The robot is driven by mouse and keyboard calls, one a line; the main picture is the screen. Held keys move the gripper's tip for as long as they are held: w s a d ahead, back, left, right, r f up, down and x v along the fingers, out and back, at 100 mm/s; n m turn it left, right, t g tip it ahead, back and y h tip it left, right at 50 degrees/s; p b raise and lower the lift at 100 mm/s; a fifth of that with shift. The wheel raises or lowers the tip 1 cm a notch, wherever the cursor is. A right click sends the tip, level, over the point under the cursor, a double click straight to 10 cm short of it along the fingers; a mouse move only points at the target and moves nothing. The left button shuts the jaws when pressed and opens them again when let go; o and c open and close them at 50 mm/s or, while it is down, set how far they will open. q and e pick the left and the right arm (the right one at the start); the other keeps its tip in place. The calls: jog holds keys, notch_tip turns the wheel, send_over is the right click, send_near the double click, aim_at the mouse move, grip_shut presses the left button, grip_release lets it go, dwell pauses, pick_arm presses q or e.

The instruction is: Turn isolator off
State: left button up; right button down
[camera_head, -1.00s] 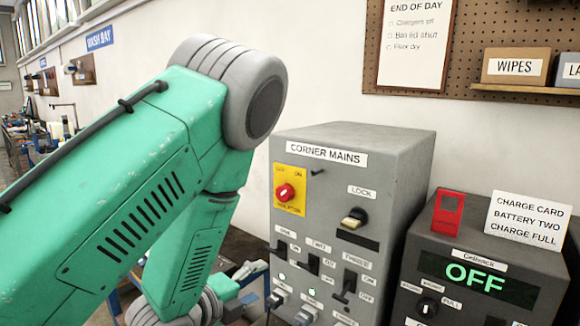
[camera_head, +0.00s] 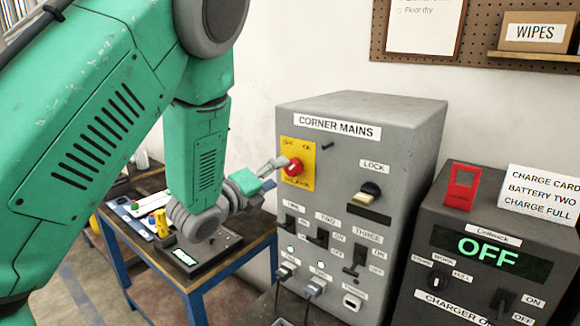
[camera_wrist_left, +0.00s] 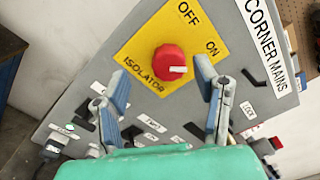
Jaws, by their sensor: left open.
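The isolator is a red round knob (camera_head: 293,167) on a yellow plate (camera_head: 299,149) on the front of the grey CORNER MAINS box (camera_head: 410,122). In the left wrist view the knob (camera_wrist_left: 167,62) has a white mark on its right side, nearer the word ON than OFF. My left gripper (camera_head: 272,172) is just in front of the plate, partly overlapping its left edge in the head view. In the wrist view its two fingers (camera_wrist_left: 163,80) are apart, one on each side below the knob, with nothing between them. My right gripper is not in view.
A dark charger box (camera_head: 505,230) reading OFF stands to the right, with a red tag (camera_head: 461,185) and white card on top. A blue-legged table (camera_head: 200,290) is at the left.

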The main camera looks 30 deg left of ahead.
aim_at(288, 168)
pick_arm(q)
jog(key=w+d, duration=0.1)
jog(key=w, duration=0.2)
jog(key=w+d, duration=0.1)
jog(key=shift+w+d+r+p, duration=0.15)
jog(key=shift+w+d+p, duration=0.1)
jog(key=shift+d+p, duration=0.1)
jog(key=shift+w+d, duration=0.1)
jog(key=shift+d, duration=0.05)
jog(key=shift+c, duration=0.8)
jog(key=shift+s+a, duration=0.2)
jog(key=shift+a, duration=0.15)
jog(key=c, duration=0.7)
jog(key=shift+a, duration=0.4)
jog(key=shift+c, duration=1.4)
jog(key=shift+a, duration=0.25)
jog(key=shift+d, duration=0.1)
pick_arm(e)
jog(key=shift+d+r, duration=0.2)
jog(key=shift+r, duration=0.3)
